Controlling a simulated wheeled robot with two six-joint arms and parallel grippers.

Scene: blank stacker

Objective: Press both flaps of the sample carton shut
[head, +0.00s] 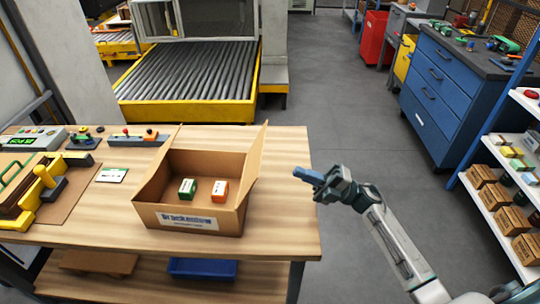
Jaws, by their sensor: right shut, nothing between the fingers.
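The sample carton (190,215) is a brown cardboard box with a printed front label, standing on the wooden table. Its top is open. The right flap (254,165) stands up, leaning slightly outward. The left flap (153,170) also stands up and leans outward. A green-and-white small box (187,188) and an orange-and-white small box (220,190) lie inside. My right gripper (302,174) is shut and empty, to the right of the carton and apart from the right flap, around the table's right edge. My left gripper is out of view.
The wooden table (285,220) has free room behind and right of the carton. A white-green card (112,175), a yellow-black device (45,185) and a control box (35,138) stand at left. A roller conveyor (190,75) is behind; a blue cabinet (440,85) stands at right.

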